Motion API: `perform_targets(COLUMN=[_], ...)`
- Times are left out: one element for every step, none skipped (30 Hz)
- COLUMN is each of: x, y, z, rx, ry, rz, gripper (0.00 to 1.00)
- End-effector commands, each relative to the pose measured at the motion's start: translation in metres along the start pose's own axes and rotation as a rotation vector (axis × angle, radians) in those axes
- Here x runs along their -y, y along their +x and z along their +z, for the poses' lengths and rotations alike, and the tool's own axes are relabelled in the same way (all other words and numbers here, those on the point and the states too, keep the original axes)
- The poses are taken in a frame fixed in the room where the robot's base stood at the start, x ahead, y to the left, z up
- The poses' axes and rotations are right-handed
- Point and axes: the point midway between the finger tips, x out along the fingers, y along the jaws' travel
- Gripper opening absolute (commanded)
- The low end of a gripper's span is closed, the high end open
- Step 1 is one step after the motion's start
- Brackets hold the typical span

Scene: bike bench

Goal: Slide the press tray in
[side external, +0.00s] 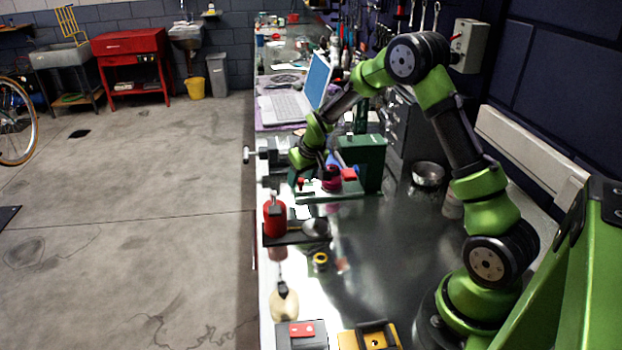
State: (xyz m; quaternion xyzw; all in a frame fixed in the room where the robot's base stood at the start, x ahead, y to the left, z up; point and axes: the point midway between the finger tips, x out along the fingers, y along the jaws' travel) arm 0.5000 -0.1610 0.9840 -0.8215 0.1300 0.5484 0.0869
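A green press (367,158) stands on the bench beyond the middle. A low flat green piece (340,195), which looks like its tray or base plate, extends left from its foot. A dark red piece (331,182), a blue part and a bright red block (349,174) sit above this flat piece. My gripper (308,181) is low at the left side of the press, close to the flat piece. Its fingers are small and dark here, so I cannot tell whether they are open or touching anything. How far the tray is in is unclear.
A dark tray (277,239) with a red can (274,217) is nearer on the bench. A metal bowl (428,173) is right of the press, and a laptop (290,101) is behind. Grey and yellow boxes (302,335) (352,340) stand at the front. The bench centre is mostly clear.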

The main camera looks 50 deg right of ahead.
Motion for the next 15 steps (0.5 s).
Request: perform_targets(x=[0.000,0.000,0.000,0.000,0.000,0.000,0.000,0.000,0.000,0.000,0.000,0.000,0.000,0.000,0.000], y=[0.000,0.000,0.000,0.000,-0.001,-0.002,-0.004,-0.006,-0.011,-0.016,-0.021,-0.029,-0.035,-0.042,-0.052], z=[0.000,0.000,0.000,0.000,0.000,0.000,0.000,0.000,0.000,-0.001,-0.001,-0.001,-0.001,-0.001,-0.002], rx=[0.000,0.000,0.000,0.000,0.000,0.000,-0.001,-0.001,-0.001,-0.002,-0.003,-0.004,-0.003,-0.005,-0.005], ry=[0.000,0.000,0.000,0.000,0.000,0.000,0.000,0.000,0.000,0.000,0.000,0.000,0.001,0.000,0.001], rz=[0.000,0.000,0.000,0.000,0.000,0.000,0.000,0.000,0.000,0.000,0.000,0.000,0.000,0.001,0.001], gripper=[0.51,0.51,0.51,0.51,0.51,0.51,0.51,0.51,0.51,0.51,0.51,0.51,0.51,0.51,0.51])
